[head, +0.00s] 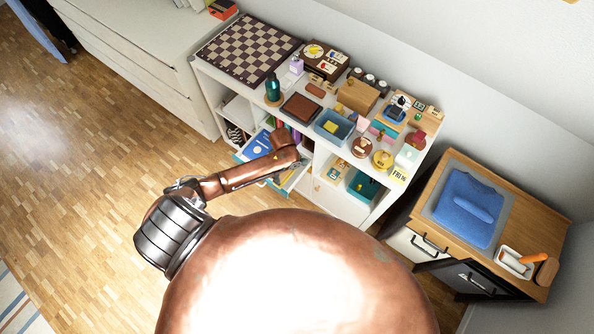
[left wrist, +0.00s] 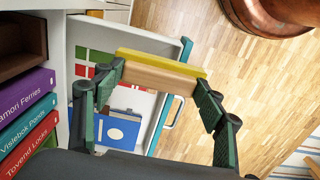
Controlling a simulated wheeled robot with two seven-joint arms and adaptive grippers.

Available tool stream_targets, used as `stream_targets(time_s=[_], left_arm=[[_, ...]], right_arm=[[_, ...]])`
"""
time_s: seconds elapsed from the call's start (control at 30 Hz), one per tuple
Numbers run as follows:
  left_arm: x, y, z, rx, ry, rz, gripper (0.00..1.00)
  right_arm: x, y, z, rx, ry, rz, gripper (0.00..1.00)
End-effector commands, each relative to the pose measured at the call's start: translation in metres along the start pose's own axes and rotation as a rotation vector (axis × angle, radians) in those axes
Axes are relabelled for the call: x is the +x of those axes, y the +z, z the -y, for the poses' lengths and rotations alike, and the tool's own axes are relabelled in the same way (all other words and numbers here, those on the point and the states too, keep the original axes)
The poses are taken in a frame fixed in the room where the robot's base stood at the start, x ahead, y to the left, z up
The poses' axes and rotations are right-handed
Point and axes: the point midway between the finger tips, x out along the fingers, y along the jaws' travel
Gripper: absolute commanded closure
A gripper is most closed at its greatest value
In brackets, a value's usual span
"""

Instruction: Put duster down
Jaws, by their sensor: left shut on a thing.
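The duster (left wrist: 158,78) is a small wooden block with a yellow layer along one side. In the left wrist view my left gripper (left wrist: 160,84) is shut on it, with one green-padded finger at each end. The duster is over the open drawer (left wrist: 150,125), which has a white inside and a teal edge. I cannot tell how high it is above the drawer bottom. In the head view my left arm reaches over the drawer (head: 240,157) and hides part of it; the duster cannot be made out there. My right gripper is not in view.
A blue notebook (left wrist: 120,132) and a red, green and white item (left wrist: 90,66) lie in the drawer. Upright books (left wrist: 27,125) stand beside it. The shelf top (head: 232,85) is crowded, with a chessboard (head: 250,48) at its left end. Wooden floor (head: 80,160) is open at left.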

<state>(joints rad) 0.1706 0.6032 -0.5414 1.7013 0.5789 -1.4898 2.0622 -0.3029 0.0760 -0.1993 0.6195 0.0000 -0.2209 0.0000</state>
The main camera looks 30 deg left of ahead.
Motion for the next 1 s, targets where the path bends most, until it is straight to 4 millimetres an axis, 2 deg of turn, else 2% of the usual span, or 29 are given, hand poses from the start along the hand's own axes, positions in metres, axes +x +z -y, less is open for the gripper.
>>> stream_targets(time_s=[0.1, 0.3, 0.4, 0.63, 0.83, 1.0], left_arm=[[0.016, 0.000, -0.030, 0.000, 0.000, -0.002, 0.55], [0.052, 0.001, -0.058, 0.000, -0.003, 0.000, 0.55], [0.062, 0.001, -0.067, 0.001, -0.003, 0.000, 0.55], [0.072, 0.001, -0.077, 0.002, -0.001, 0.000, 0.55], [0.100, 0.001, -0.078, 0.001, -0.003, 0.000, 0.55], [0.102, 0.000, -0.078, 0.002, -0.001, 0.000, 0.55]], right_arm=[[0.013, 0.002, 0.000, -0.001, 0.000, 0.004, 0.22], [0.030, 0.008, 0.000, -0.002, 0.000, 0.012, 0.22], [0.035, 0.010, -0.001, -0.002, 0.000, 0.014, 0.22], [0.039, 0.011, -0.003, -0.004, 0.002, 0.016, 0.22], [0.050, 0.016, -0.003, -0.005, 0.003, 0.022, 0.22], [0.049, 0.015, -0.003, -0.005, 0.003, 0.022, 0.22]])
